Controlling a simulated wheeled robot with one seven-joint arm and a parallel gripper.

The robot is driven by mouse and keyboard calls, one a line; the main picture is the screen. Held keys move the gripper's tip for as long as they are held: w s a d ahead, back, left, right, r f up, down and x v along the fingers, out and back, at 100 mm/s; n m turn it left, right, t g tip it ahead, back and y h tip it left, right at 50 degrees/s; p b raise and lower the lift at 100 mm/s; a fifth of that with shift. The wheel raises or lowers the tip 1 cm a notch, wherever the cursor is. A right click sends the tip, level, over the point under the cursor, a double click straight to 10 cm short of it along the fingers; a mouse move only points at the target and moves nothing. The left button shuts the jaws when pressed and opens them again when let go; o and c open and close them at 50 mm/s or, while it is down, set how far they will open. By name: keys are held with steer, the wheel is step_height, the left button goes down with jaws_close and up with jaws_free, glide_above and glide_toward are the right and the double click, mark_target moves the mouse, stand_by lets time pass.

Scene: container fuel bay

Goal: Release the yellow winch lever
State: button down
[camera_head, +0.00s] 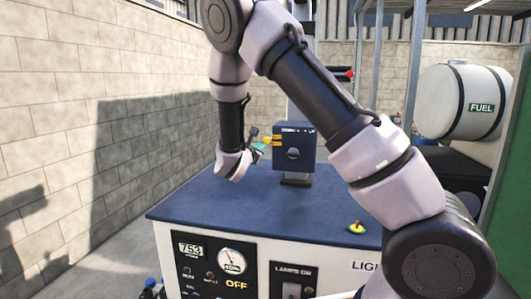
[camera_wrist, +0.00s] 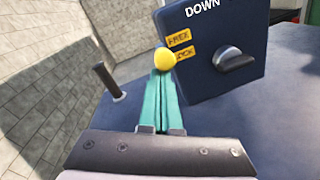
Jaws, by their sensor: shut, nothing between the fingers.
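A dark blue winch box (camera_head: 293,150) stands on a short post on the blue cabinet top. In the wrist view the box (camera_wrist: 208,79) bears the word DOWN, a grey knob (camera_wrist: 233,61) and two yellow labels, apparently FREE above LOCK. The lever's round yellow end (camera_wrist: 166,59) is at the box's left edge, beside the labels; its shaft is hidden. My gripper (camera_wrist: 162,78) has teal fingers shut together and empty, their tips just below the yellow end. I cannot tell whether they touch it. In the head view my gripper (camera_head: 260,149) is left of the box.
A dark upright handle (camera_wrist: 108,79) rises from the cabinet top left of my fingers. The cabinet top (camera_head: 200,205) is mostly clear, with a small yellow item (camera_head: 356,227) near its front right. A block wall (camera_head: 80,110) is at left and a white fuel tank (camera_head: 462,101) at right.

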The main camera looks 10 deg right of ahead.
steer(key=w+d+r+g+y, duration=0.1)
steer(key=w+r+g+y, duration=0.1)
steer(key=r, duration=0.6)
steer(key=shift+w+d+r+g, duration=0.2)
steer(key=shift+w+g, duration=0.3)
steer(key=shift+g, duration=0.6)
steer(key=shift+w+r, duration=0.1)
steer(key=shift+r, duration=0.05)
